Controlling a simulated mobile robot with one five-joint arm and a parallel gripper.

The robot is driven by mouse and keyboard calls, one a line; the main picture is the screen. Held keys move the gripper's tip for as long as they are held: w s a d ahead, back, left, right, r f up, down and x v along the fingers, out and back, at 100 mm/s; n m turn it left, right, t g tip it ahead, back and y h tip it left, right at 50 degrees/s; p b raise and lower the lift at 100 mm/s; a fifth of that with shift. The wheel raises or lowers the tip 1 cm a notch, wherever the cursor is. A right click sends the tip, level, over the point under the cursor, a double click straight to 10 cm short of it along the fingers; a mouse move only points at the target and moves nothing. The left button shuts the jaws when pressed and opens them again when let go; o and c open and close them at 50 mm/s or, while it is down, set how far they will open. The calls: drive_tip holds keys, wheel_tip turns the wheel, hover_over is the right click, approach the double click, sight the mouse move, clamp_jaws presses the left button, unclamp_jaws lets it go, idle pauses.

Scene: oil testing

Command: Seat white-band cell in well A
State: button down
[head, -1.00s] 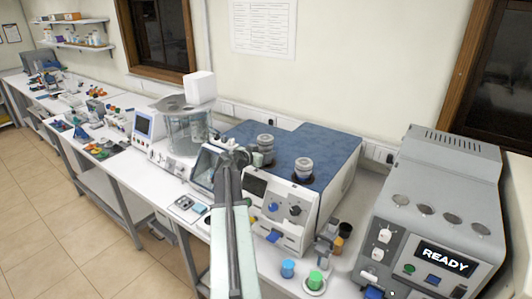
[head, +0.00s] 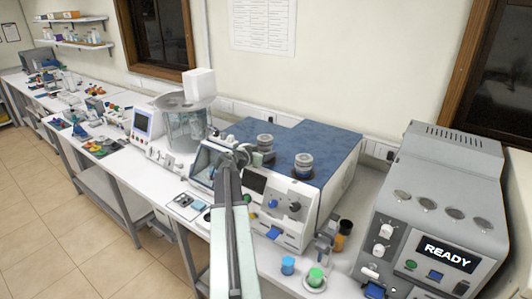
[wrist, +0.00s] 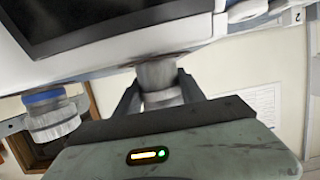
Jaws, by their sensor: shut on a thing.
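My gripper (head: 250,156) is over the front left of the blue-topped machine (head: 325,143). In the wrist view my gripper (wrist: 158,82) is shut on a grey cylindrical cell (wrist: 160,76) with a paler band, which I take as the white-band cell. It also shows in the head view (head: 265,142) at the machine's left top. A second cell (head: 304,162) stands on the machine's top to the right; in the wrist view it shows a blue band (wrist: 43,97). Well letters are not readable. I cannot tell whether the held cell rests in a well.
A grey machine reading READY (head: 447,253) stands at the right. A blue-topped cup (head: 288,265) and a green-topped cup (head: 316,277) are on the bench front. A glass vessel unit (head: 183,130) stands left of my arm.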

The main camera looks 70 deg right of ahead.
drive_tip(key=shift+f+b, duration=0.65)
drive_tip(key=shift+f, duration=0.15)
drive_tip(key=c, duration=0.6)
unclamp_jaws()
drive_tip(key=shift+r, duration=0.15)
drive_tip(key=p+v, duration=0.2)
drive_tip(key=v, duration=0.6)
drive_tip(key=shift+s+p, duration=0.1)
drive_tip(key=shift+p, duration=0.25)
drive_tip(key=shift+d, duration=0.1)
